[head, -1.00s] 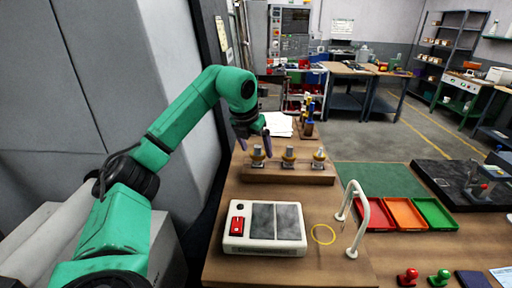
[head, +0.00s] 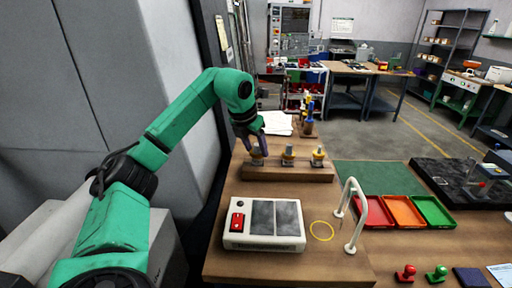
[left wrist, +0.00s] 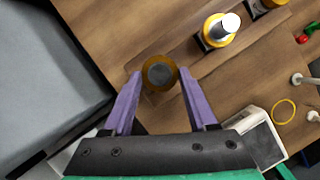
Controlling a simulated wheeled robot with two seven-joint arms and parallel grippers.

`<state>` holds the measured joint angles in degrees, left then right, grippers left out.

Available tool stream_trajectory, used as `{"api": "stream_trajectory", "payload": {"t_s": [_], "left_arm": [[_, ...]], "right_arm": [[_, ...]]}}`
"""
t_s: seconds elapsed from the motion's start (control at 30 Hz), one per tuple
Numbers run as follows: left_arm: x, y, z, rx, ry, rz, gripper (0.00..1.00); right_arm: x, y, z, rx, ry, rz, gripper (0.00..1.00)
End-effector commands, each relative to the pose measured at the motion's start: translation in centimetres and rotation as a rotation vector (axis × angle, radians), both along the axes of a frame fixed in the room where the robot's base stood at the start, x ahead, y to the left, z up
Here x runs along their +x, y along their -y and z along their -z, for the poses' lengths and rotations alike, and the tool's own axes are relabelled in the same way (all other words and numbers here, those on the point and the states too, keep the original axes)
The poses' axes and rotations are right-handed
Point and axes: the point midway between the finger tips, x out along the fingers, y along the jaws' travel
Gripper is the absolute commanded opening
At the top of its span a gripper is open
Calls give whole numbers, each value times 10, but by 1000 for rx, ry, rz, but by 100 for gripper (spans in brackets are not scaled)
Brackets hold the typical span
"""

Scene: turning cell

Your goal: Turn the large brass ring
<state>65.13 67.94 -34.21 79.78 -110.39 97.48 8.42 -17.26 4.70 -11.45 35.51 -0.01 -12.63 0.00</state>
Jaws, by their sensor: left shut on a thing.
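Three brass rings with grey tops stand in a row on a long wooden block (head: 290,175). The leftmost brass ring (head: 257,161) is between the fingers of my left gripper (head: 257,150). In the left wrist view the purple fingers of this gripper (left wrist: 160,74) are shut on that brass ring (left wrist: 160,57), one finger on each side, seen from above. The middle brass ring (head: 288,155) and the right one (head: 318,155) stand free. The middle ring also shows in the left wrist view (left wrist: 211,32). My right gripper is not in view.
Red (head: 374,211), orange and green trays lie to the right. Papers (head: 278,123) lie behind the block.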

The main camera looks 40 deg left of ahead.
Motion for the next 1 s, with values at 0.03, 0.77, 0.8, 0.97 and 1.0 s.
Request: {"api": "stream_trajectory", "payload": {"t_s": [0.03,0.77,0.8,0.97,1.0], "left_arm": [[0,-1,0,-1,1,23,2],[2,-6,-1,0,5,533,2],[2,-6,-2,0,5,549,2],[2,-7,-2,0,5,590,2],[2,-7,-2,0,5,595,2]], "right_arm": [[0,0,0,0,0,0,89],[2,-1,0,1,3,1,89],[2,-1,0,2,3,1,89],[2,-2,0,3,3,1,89],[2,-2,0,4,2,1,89]]}}
